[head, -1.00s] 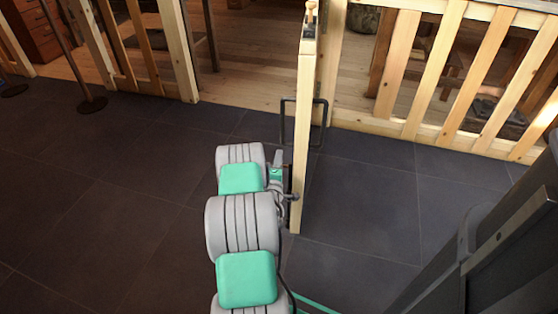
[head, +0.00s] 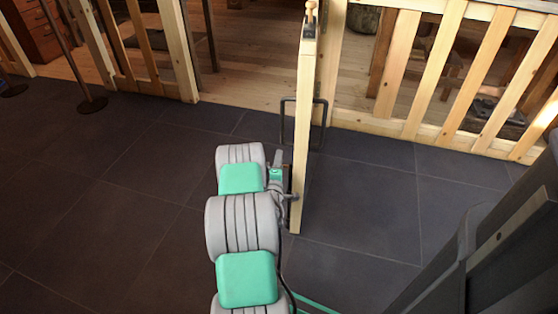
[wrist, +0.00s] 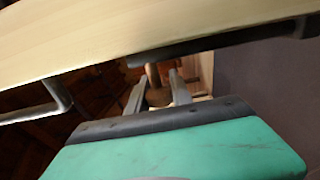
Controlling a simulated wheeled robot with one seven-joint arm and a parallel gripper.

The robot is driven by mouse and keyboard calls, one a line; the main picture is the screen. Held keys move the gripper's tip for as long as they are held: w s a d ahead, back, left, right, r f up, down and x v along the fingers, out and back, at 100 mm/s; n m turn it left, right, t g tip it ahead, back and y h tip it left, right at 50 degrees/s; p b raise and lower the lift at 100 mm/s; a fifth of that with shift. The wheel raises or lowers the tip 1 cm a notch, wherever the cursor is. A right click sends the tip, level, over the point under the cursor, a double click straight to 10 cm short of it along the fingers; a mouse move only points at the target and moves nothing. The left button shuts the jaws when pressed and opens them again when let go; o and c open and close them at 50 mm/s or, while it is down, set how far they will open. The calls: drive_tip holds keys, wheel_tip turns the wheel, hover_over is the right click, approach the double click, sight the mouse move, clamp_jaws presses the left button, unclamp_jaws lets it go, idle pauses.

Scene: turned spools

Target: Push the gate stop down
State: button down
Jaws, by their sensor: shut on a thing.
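The wooden gate (head: 302,130) stands open and is seen nearly edge-on in the head view. In the wrist view its pale board (wrist: 100,35) crosses the top. The gate stop (wrist: 155,75), a brownish peg or knob below a dark metal piece, shows between my fingers beside the gate. My gripper (wrist: 158,88) is shut on it. In the head view my gripper (head: 283,185) is low beside the left face of the gate. The stop's lower end and its contact with the floor are hidden.
A black bar handle (head: 288,120) sticks out on both sides of the gate. A wooden knob (head: 311,12) tops the gate. A slatted fence (head: 440,75) runs right; a post on a round base (head: 92,104) stands left. The dark tiled floor (head: 110,190) is clear.

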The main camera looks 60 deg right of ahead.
drive_tip(key=shift+f, duration=0.1)
idle(0.3)
wheel_tip(320, 180, down, 3)
drive_tip(key=b, duration=0.3)
drive_tip(key=shift+a+f, duration=0.1)
drive_tip(key=shift+f, duration=0.05)
drive_tip(key=c, duration=1.5)
unclamp_jaws()
drive_tip(key=shift+f, duration=0.2)
drive_tip(key=o, duration=0.3)
drive_tip(key=shift+r, duration=0.15)
drive_tip(key=shift+v, duration=3.85)
